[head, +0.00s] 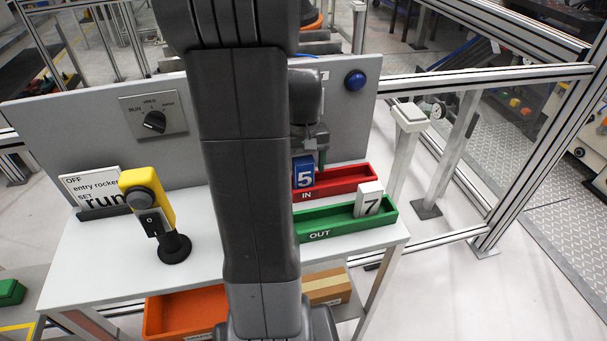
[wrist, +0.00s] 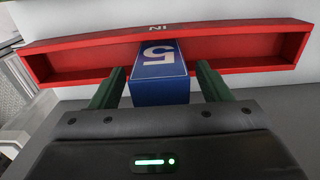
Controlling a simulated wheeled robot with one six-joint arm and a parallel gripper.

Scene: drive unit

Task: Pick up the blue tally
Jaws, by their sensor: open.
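The blue tally (head: 304,172), a block with a white 5, stands in the red tray (head: 345,179) labelled IN. In the wrist view the blue tally (wrist: 158,80) sits between the two green fingers of my gripper (wrist: 158,88). The fingers are open, one on each side, with a narrow gap visible at the right and little or none at the left. In the head view my arm hides the left part of the red tray, and my gripper (head: 310,160) is at the tally, mostly hidden.
A green tray (head: 345,229) labelled OUT holds a white tally (head: 369,199) with a 7, in front of the red tray. A yellow switch post (head: 150,200) and a sign (head: 90,187) stand at the left. A grey panel (head: 60,130) rises behind the white table.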

